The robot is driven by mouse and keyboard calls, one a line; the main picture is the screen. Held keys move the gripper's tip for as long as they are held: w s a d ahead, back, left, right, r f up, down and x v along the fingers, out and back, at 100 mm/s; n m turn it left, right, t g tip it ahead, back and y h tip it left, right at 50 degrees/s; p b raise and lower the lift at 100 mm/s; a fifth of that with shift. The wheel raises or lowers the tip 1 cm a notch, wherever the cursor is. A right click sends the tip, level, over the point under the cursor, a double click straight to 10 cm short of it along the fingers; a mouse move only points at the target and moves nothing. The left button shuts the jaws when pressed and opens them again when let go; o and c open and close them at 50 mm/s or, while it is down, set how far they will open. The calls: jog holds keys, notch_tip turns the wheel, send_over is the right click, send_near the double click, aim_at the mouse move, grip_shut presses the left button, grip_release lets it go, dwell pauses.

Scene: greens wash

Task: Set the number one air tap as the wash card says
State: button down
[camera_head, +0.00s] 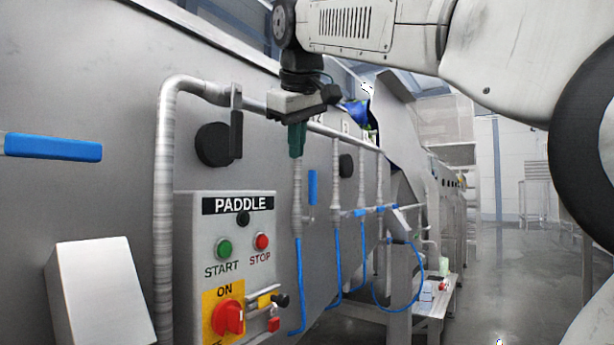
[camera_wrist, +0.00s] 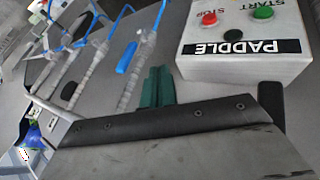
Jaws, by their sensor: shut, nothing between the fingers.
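A row of air drops hangs from the pipe along the steel wall. The nearest air tap has a blue lever (camera_head: 312,187) hanging down, in line with its drop pipe; it also shows in the wrist view (camera_wrist: 127,57). The second drop's blue lever (camera_head: 360,212) lies roughly crosswise. I cannot read a tap number clearly. My gripper (camera_head: 297,153) is shut and empty, its teal fingers pointing down in front of the nearest drop pipe, above the blue lever. The fingers also show in the wrist view (camera_wrist: 157,85). I cannot make out a wash card.
A PADDLE control box (camera_head: 183,250) with start and stop buttons and a red switch stands left of the drops. Blue hoses (camera_head: 299,285) hang below the drops. A steel table (camera_head: 440,305) stands beyond; floor on the right is clear.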

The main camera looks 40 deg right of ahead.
notch_tip(320, 180, up, 2)
send_over(313, 198)
jog(key=a, duration=0.3)
notch_tip(313, 198, down, 7)
jog(key=shift+s+d+f, duration=0.2)
jog(key=shift+s, duration=0.25)
